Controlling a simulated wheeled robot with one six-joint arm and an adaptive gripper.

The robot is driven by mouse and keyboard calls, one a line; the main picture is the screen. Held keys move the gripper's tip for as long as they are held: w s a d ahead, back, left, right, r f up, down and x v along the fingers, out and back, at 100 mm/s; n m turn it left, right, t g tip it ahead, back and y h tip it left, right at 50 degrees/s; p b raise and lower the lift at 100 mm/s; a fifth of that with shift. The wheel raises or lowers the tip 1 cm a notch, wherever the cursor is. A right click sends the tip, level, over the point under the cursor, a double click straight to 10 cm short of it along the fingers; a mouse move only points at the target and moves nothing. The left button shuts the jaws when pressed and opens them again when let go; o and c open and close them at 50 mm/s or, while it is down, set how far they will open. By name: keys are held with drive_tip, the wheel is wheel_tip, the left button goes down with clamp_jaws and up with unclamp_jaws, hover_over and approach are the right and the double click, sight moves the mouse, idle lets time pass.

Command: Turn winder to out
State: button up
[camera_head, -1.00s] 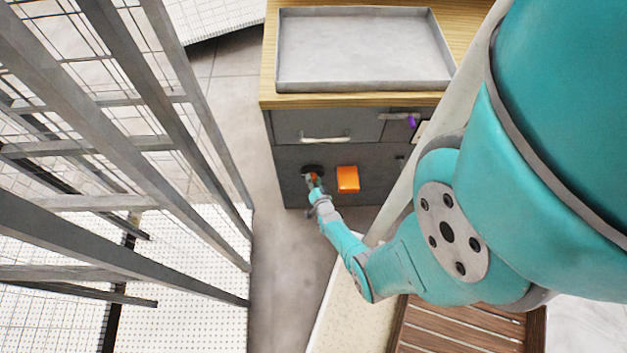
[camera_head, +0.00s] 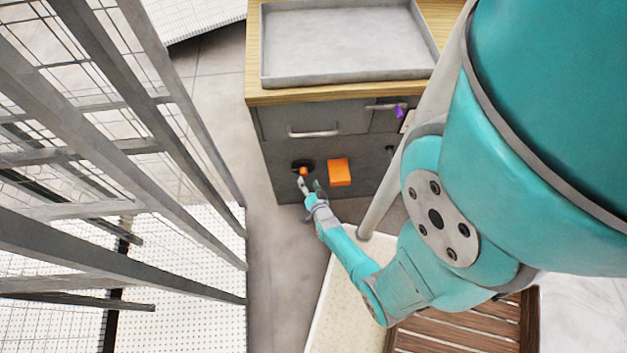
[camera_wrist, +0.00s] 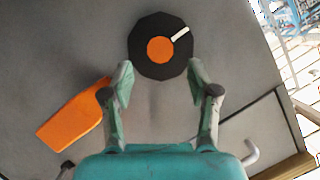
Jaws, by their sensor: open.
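The winder (camera_wrist: 160,50) is a round black dial with an orange centre and a white pointer mark, on the dark grey cabinet front. In the wrist view the white mark points to the upper right. The winder also shows in the head view (camera_head: 303,169), left of an orange block. My gripper (camera_wrist: 160,72) is open, its two fingers apart and short of the dial in the wrist view, with nothing between them. In the head view my gripper (camera_head: 311,185) is just below and in front of the dial.
The orange block (camera_head: 339,172) sticks out beside the winder. A drawer handle (camera_head: 314,133) is above. A purple tag (camera_head: 400,112) hangs at upper right. A grey tray (camera_head: 345,82) lies on the wooden top. Metal racks (camera_head: 130,130) stand at left.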

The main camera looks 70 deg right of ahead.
drive_tip(key=v, duration=0.6)
drive_tip(key=shift+a, duration=0.2)
drive_tip(key=shift+s+r, duration=0.1)
drive_tip(key=shift+s, duration=0.05)
